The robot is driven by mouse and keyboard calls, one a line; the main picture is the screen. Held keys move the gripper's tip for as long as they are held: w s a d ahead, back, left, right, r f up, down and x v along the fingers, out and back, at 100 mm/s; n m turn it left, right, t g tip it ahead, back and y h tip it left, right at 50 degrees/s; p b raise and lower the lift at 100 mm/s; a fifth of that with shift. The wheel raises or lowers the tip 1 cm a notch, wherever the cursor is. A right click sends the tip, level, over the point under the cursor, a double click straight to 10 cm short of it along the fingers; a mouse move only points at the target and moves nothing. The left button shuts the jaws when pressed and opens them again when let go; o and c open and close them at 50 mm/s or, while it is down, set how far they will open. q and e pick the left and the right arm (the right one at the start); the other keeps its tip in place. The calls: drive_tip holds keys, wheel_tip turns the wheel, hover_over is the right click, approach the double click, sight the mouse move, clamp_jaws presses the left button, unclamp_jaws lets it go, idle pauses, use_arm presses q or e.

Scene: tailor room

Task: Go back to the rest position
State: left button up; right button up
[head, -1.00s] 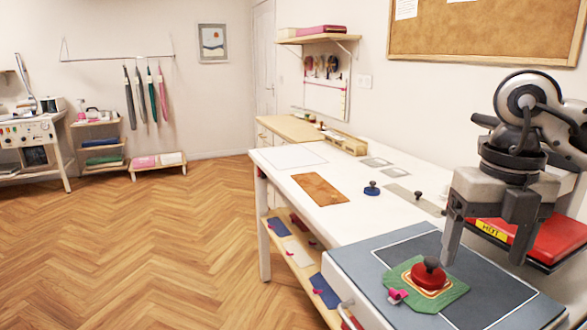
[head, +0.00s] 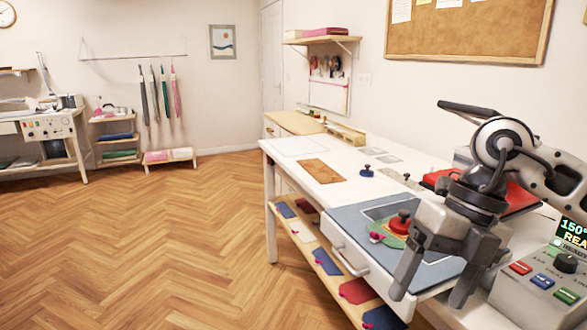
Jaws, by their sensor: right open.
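My right gripper (head: 436,284) hangs at the right of the head view, open and with nothing between its fingers. It is in front of the grey press bed (head: 352,224), and its fingers and palm cover part of that bed. A green patch (head: 384,230) with a red round piece with a dark knob (head: 400,222) lies on the bed, left of and beyond the gripper. A pink clip (head: 376,237) sits at the patch's left edge. My left gripper is not in view.
A control box (head: 545,290) with coloured buttons and a lit display stands at the lower right, close to my right gripper. The red upper plate (head: 520,198) is behind my arm. The white table (head: 345,160) runs back, with a shelf below. The wooden floor (head: 160,240) at left is clear.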

drive_tip(key=s+a+m+y, duration=0.2)
drive_tip(key=a+y, duration=0.7)
drive_tip(key=s+a+m+y, duration=0.2)
drive_tip(key=s+a+y, duration=0.1)
drive_tip(key=a+y, duration=0.65)
drive_tip(key=w+d+f+m+t+h, duration=0.35)
drive_tip(key=f+m+t+h, duration=0.25)
drive_tip(key=m+t, duration=0.45)
drive_tip(key=w+d+f+m+t+h, duration=0.3)
drive_tip(key=d+f+m+t+h, duration=0.35)
drive_tip(key=m, duration=0.65)
drive_tip(key=s+d+f+m+g+h, duration=0.2)
drive_tip(key=s+f, duration=0.4)
drive_tip(key=f, duration=0.4)
drive_tip(key=s+d+f+m+g+h, duration=0.3)
drive_tip(key=s+f, duration=0.4)
drive_tip(key=f, duration=0.3)
drive_tip(key=shift+f+m+h, duration=0.15)
drive_tip(key=shift+m+h, duration=0.55)
drive_tip(key=shift+m, duration=0.45)
drive_tip(key=shift+s, duration=0.1)
